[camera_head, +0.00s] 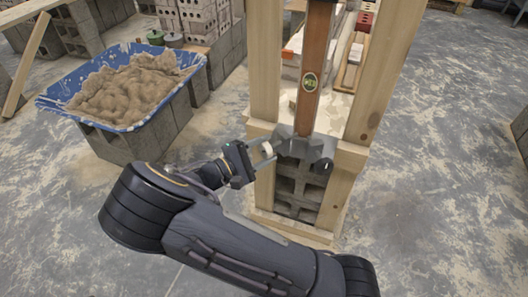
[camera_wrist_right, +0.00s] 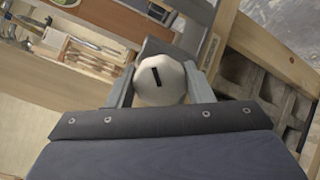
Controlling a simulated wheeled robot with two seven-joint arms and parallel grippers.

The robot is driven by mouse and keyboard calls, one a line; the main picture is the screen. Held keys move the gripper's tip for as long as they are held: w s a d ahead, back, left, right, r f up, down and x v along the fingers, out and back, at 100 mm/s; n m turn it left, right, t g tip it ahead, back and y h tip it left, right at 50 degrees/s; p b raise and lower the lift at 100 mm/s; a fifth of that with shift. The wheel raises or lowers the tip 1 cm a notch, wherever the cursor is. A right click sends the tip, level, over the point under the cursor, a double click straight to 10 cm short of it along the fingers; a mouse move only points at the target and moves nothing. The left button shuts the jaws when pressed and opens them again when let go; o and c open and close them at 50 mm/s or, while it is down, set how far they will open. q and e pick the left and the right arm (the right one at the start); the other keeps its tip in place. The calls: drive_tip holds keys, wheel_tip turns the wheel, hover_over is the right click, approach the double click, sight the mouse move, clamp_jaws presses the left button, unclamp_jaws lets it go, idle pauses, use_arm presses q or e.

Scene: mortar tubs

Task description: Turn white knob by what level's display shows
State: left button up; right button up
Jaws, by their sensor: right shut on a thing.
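The white knob (camera_wrist_right: 150,92) sits between the two fingers of my right gripper (camera_wrist_right: 161,88) in the right wrist view. Its face has a short black mark, nearly upright with a slight tilt. In the head view, the right gripper (camera_head: 262,152) is shut on the knob beside a dark grey bracket (camera_head: 298,146). A brown upright bar (camera_head: 318,50), which looks like the level, rises from the bracket. It bears a small round dark display or badge (camera_head: 310,82) with yellowish figures, too small to read. My left gripper is not in view.
A wooden frame (camera_head: 375,75) stands around the bar, with grey blocks (camera_head: 297,185) below. A blue tub (camera_head: 140,125) of sand-coloured mortar rests on blocks at the left. Bricks and tools lie behind the frame. The concrete floor (camera_head: 430,190) at right is clear.

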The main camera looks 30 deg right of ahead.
drive_tip(key=m, duration=0.2)
drive_tip(key=m+b, duration=0.2)
drive_tip(key=m, duration=0.1)
drive_tip(key=shift+f+m, duration=0.25)
drive_tip(key=shift+m, duration=0.05)
drive_tip(key=m+b, duration=0.3)
drive_tip(key=m, duration=0.1)
drive_tip(key=m+b, duration=0.3)
drive_tip(key=m, duration=0.2)
drive_tip(key=shift+f, duration=0.1)
drive_tip(key=m+b, duration=0.3)
drive_tip(key=m, duration=0.1)
drive_tip(key=shift+m+b, duration=0.3)
drive_tip(key=shift+b, duration=0.05)
drive_tip(key=o, duration=1)
drive_tip(key=shift+r, duration=0.2)
